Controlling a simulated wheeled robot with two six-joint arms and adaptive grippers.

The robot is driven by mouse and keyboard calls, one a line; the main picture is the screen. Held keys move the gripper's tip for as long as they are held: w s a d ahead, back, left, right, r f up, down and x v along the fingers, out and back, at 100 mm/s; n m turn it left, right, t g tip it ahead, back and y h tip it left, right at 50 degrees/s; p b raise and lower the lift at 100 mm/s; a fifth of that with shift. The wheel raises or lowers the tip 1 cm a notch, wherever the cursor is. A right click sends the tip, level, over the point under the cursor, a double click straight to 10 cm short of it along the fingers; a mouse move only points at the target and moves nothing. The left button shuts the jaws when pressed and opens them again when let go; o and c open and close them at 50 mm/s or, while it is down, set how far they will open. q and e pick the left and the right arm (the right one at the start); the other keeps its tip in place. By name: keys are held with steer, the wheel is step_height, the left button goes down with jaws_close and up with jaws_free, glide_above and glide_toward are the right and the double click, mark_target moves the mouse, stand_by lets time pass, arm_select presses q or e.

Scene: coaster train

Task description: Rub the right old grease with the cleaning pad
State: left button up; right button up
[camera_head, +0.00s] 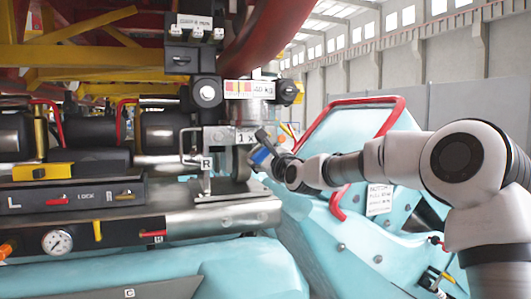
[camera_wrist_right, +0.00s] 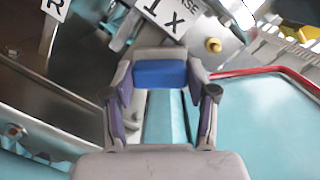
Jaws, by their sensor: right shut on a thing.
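My right gripper (camera_head: 267,152) comes in from the right in the head view and is shut on a blue cleaning pad (camera_head: 260,156). The pad also shows between the fingertips in the right wrist view (camera_wrist_right: 160,73). It is close to the metal bracket and wheel (camera_head: 241,164) under a plate marked "1 X" (camera_head: 245,137); I cannot tell if it touches them. In the wrist view this plate (camera_wrist_right: 168,14) is just beyond the pad and reads "...ASE 1 X". I cannot make out the old grease. My left gripper is out of view.
A turquoise coaster car (camera_head: 330,235) with red bars (camera_head: 393,118) is close to my right arm. A tray marked "L", "LOCK", "R" (camera_head: 75,193) and a pressure gauge (camera_head: 57,241) are at the left. Yellow beams (camera_head: 75,57) are above.

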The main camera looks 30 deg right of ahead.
steer(key=shift+s+a+r, duration=0.1)
steer(key=shift+s+r, duration=0.2)
steer(key=shift+s, duration=0.15)
steer(key=shift+w+f, duration=0.15)
steer(key=shift+w, duration=0.3)
steer(key=shift+w+p, duration=0.15)
steer(key=shift+p, duration=0.15)
steer(key=shift+w+d, duration=0.2)
steer(key=shift+w, duration=0.1)
steer(key=shift+d, duration=0.1)
